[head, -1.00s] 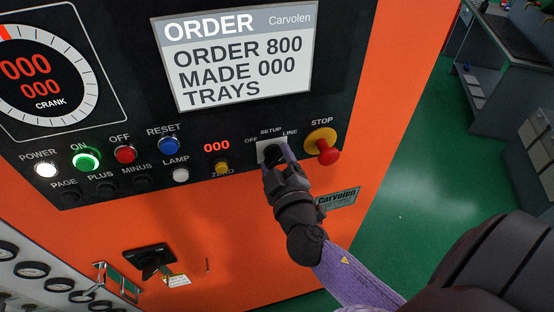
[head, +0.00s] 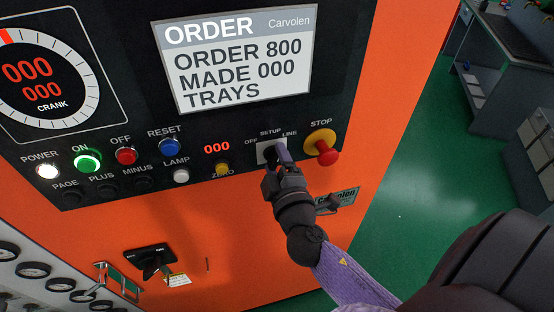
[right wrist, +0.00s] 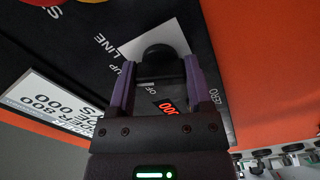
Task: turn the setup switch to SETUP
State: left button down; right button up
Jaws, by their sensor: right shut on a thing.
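The setup switch is a black knob (head: 268,152) on a white square plate on the dark control panel, with OFF, SETUP and LINE printed around it. My right gripper (head: 277,152) is shut on the knob, its purple fingers at either side. In the right wrist view the black knob (right wrist: 157,57) sits between the fingertips of the gripper (right wrist: 158,72), over the white plate (right wrist: 178,34). The fingers partly cover the knob in the head view, and I cannot tell which label it points at. My left gripper is not in view.
The red stop button (head: 327,154) on its yellow base is close at the switch's right. The yellow ZERO button (head: 222,169) and white LAMP button (head: 181,175) are to its left. The order screen (head: 240,60) is above.

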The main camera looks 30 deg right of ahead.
jog(key=shift+n+p, duration=0.3)
jog(key=shift+n, duration=1.7)
jog(key=o, duration=1.3)
